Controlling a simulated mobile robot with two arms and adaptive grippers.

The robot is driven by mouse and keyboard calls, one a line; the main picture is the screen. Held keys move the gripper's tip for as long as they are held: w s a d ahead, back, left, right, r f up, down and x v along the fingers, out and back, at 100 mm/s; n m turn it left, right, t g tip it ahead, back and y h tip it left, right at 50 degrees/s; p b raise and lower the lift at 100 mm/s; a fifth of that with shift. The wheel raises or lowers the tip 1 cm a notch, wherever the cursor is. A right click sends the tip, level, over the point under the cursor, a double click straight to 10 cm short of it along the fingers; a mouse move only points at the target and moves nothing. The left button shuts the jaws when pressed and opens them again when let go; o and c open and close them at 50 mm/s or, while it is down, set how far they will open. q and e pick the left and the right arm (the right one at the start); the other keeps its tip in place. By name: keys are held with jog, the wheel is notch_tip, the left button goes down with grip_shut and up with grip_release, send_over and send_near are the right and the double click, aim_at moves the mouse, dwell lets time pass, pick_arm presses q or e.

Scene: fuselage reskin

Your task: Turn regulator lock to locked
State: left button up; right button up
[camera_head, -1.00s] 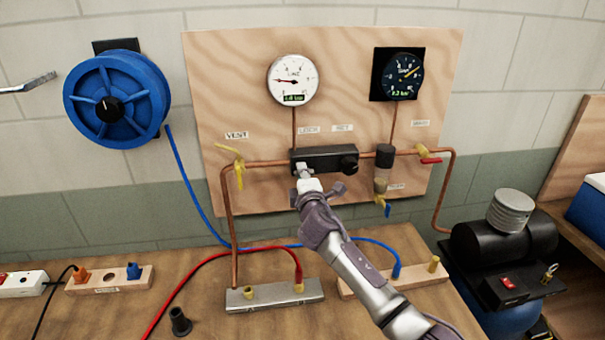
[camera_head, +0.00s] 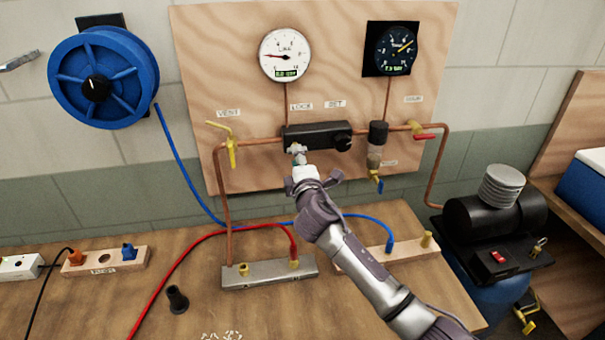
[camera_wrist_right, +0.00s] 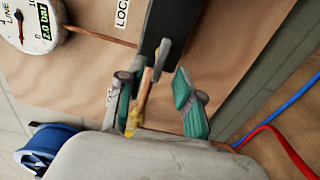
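The regulator is a black block (camera_head: 335,136) on the plywood panel, with a black knob (camera_head: 342,142) at its right end. A LOCK label (camera_head: 301,106) is above its left part and a SET label (camera_head: 335,104) above its right. My right gripper (camera_head: 296,150) is at the block's lower left. In the right wrist view, its teal-padded fingers (camera_wrist_right: 156,96) are apart. A small grey lever (camera_wrist_right: 162,57) on the black block (camera_wrist_right: 156,25) shows just beyond the gap between them. I cannot tell whether either finger touches it. My left gripper is not identifiable.
A white line gauge (camera_head: 286,55) and a dark gauge (camera_head: 397,48) are above. The yellow vent valve (camera_head: 231,150) is left, a red-handled valve (camera_head: 424,136) right. Copper pipes, a blue hose (camera_head: 179,165) and a red hose (camera_head: 190,245) surround the arm. A compressor (camera_head: 495,215) stands right.

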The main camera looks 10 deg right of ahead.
jog(key=s, duration=0.8)
jog(key=shift+d, duration=0.15)
